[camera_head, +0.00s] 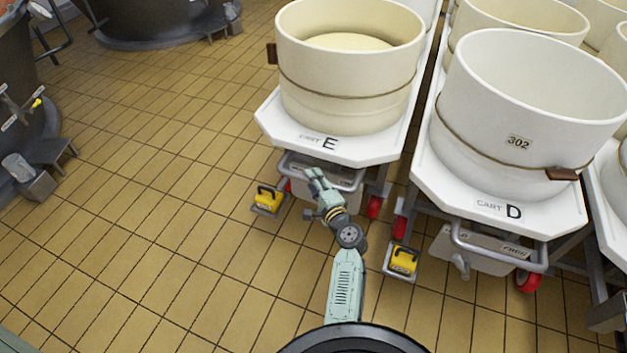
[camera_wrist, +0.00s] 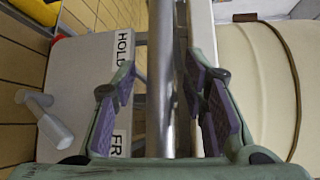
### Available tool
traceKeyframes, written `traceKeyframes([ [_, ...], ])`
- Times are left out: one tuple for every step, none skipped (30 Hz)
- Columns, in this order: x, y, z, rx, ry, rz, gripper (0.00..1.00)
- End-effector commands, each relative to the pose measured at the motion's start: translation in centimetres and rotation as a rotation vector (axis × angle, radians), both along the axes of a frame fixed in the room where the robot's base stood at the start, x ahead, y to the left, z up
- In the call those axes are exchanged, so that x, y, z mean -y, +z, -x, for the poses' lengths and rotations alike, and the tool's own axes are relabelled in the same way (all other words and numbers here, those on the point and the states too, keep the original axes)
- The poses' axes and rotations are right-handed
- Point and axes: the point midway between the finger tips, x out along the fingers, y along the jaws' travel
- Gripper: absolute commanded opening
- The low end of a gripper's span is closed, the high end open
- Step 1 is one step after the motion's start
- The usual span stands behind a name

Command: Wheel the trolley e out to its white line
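Trolley E (camera_head: 345,150) is a white cart marked "CART E" with a big cream vat (camera_head: 345,95) on it. Its grey handle bar (camera_head: 290,170) runs below the front edge, and the bar also shows in the wrist view (camera_wrist: 161,70). My gripper (camera_head: 313,178) is at this handle. In the wrist view my gripper (camera_wrist: 158,88) is open, with purple pads on both sides of the bar and small gaps showing. A plate with a grey lever (camera_wrist: 45,120) carries partly hidden "HOLD" and "FR" lettering. I cannot make out a white line on the floor.
Cart D (camera_head: 475,205) with its vat stands close on the right. Yellow floor blocks with handles sit by the wheels, one left of trolley E (camera_head: 268,198) and one between the carts (camera_head: 403,260). Tiled floor (camera_head: 150,230) is free to the front left; dark vats stand far left.

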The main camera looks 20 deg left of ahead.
Motion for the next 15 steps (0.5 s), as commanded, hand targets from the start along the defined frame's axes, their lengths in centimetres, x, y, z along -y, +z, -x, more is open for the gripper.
traceKeyframes([
  [-0.23,-0.01,-0.27,0.001,0.000,0.001,0.40],
  [-0.31,-0.03,-0.36,0.001,0.000,0.001,0.40],
  [-0.37,-0.04,-0.45,0.001,-0.001,0.001,0.40],
  [-0.39,-0.05,-0.49,0.001,-0.001,0.000,0.40],
  [-0.41,-0.07,-0.50,0.001,-0.002,0.001,0.40],
  [-0.41,-0.07,-0.51,0.001,-0.002,0.001,0.40],
  [-0.41,-0.08,-0.51,0.001,-0.002,0.001,0.40],
  [-0.41,-0.08,-0.50,0.001,-0.002,0.001,0.40],
  [-0.41,-0.08,-0.50,0.001,-0.002,0.001,0.40],
  [-0.40,-0.08,-0.50,0.001,-0.002,0.001,0.40],
  [-0.41,-0.07,-0.49,0.001,-0.002,0.001,0.40],
  [-0.40,-0.07,-0.48,0.001,-0.002,0.001,0.37],
  [-0.39,-0.07,-0.49,0.001,-0.002,0.001,0.35],
  [-0.39,-0.07,-0.49,0.001,-0.002,0.001,0.33],
  [-0.39,-0.07,-0.49,0.001,-0.001,0.001,0.30],
])
